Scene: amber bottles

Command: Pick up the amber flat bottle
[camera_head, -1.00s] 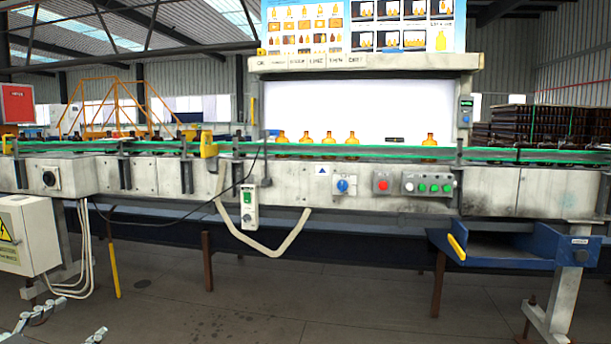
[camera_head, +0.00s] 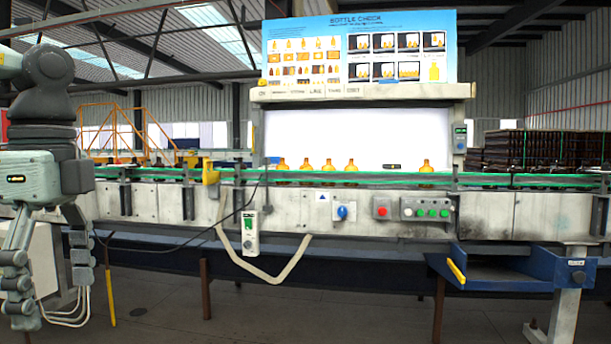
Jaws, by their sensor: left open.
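Several small amber bottles (camera_head: 305,165) stand upright in a row on the conveyor line, in front of a white lit panel. Another amber bottle (camera_head: 427,166) stands apart to their right and looks somewhat wider. At this size I cannot tell for sure which is the flat one. My left gripper (camera_head: 50,275) is large and near at the left edge, fingers pointing down, open and empty. It is far to the left of the bottles and touches none of them. My right gripper is not in view.
The conveyor (camera_head: 380,178) with green rails runs across the view. A small dark object (camera_head: 391,166) is between the bottles. Control buttons (camera_head: 426,209) are on the conveyor's front. A blue chute (camera_head: 510,268) juts out at lower right. The floor in front is clear.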

